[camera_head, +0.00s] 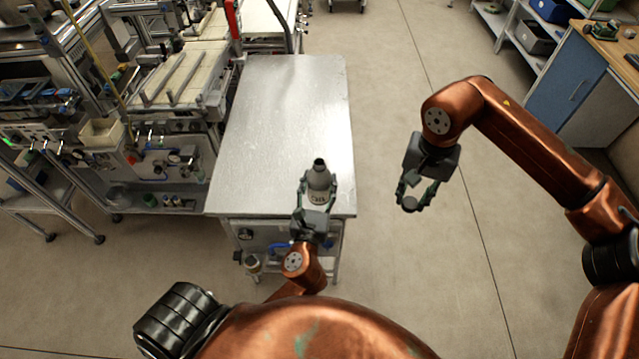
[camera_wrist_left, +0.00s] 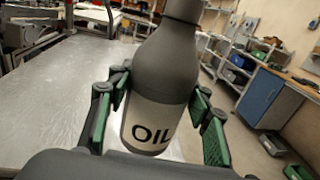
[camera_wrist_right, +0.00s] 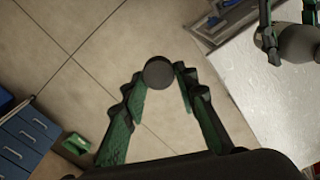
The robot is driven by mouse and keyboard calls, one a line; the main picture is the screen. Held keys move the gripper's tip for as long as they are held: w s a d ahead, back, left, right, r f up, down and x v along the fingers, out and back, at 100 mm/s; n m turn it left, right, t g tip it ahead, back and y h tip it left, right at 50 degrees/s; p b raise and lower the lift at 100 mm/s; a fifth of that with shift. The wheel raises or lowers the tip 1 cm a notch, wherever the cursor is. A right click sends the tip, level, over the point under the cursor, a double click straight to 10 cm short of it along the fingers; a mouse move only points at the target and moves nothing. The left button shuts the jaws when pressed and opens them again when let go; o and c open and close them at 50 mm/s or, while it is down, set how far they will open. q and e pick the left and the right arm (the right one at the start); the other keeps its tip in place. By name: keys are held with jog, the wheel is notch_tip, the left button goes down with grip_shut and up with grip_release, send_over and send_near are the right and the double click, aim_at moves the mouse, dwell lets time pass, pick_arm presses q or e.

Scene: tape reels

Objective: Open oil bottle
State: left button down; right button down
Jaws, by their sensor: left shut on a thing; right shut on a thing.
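The grey oil bottle (camera_head: 319,182) stands nearly upright over the front part of the metal table, its label reading OIL in the left wrist view (camera_wrist_left: 155,122). My left gripper (camera_head: 317,190) is shut around its body, with green-padded fingers on both sides. I cannot tell whether its base touches the table. Its top looks dark; whether that is an open neck is unclear. My right gripper (camera_head: 414,190) is to the right of the table, apart from the bottle. It is shut on a small dark round cap (camera_wrist_right: 158,72) at its fingertips.
The metal table (camera_head: 285,110) is otherwise clear. A workbench with machinery (camera_head: 165,90) stands to its left. A blue cabinet (camera_head: 565,80) and shelves stand at the far right. Open floor lies below my right gripper.

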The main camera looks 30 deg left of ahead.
pick_arm(q)
jog(key=w+a+f+b, duration=0.2)
jog(key=w+f, duration=0.2)
jog(key=w+a+f+b, duration=0.2)
jog(key=w+a+f, duration=0.1)
jog(key=f, duration=0.1)
jog(key=w+a+f+b, duration=0.2)
jog(key=w+f, duration=0.2)
jog(key=f, duration=0.1)
jog(key=shift+w+a+b, duration=0.15)
jog(key=shift+w+b, duration=0.15)
jog(key=shift+w, duration=0.05)
jog(key=shift+r, duration=0.15)
jog(key=shift+s, duration=0.1)
